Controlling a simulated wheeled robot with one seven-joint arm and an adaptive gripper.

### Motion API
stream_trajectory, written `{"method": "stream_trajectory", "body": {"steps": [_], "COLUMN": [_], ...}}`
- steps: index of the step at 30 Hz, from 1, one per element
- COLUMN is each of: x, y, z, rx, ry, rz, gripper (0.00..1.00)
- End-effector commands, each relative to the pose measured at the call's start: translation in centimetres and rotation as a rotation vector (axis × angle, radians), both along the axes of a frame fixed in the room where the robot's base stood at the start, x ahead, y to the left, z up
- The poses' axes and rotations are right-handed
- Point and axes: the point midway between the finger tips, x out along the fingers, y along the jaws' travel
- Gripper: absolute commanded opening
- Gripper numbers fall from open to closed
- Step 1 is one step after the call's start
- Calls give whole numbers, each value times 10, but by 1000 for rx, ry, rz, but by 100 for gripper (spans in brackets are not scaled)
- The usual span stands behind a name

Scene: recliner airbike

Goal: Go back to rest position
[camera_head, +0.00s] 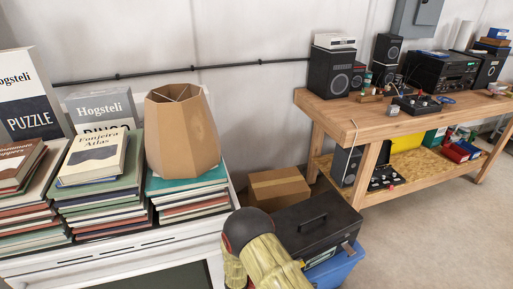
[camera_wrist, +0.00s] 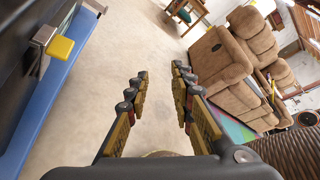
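My gripper (camera_wrist: 158,80) is in the wrist view, with its two fingers apart and nothing between them. Bare floor shows between and beyond the fingertips. In the head view my arm (camera_head: 265,258) shows at the bottom centre, in front of the black toolbox (camera_head: 315,222). The fingers cannot be made out in the head view. In the wrist view a blue bin edge (camera_wrist: 45,105) and a yellow latch (camera_wrist: 60,48) are close on the left.
A white cabinet (camera_head: 130,242) bears stacked books (camera_head: 102,190) and a brown lampshade (camera_head: 182,130). A cardboard box (camera_head: 278,187) stands by the wall. A wooden workbench (camera_head: 370,118) holds speakers and electronics. Brown recliners (camera_wrist: 220,65) stand at right. Floor (camera_head: 430,235) is clear at lower right.

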Motion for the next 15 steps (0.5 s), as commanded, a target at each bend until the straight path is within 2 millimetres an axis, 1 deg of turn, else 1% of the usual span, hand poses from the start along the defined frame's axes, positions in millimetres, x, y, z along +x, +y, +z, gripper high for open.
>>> {"method": "stream_trajectory", "body": {"steps": [1, 5, 8, 14, 15], "x": [-8, -30, -46, -74, -80], "y": [0, 1, 3, 13, 15], "z": [11, 34, 56, 109, 121], "rx": [38, 126, 191, 324, 348], "ry": [-59, -208, -328, -591, -644], "rz": [-59, -221, -355, -658, -723], "gripper": [24, 24, 24, 24, 24]}}
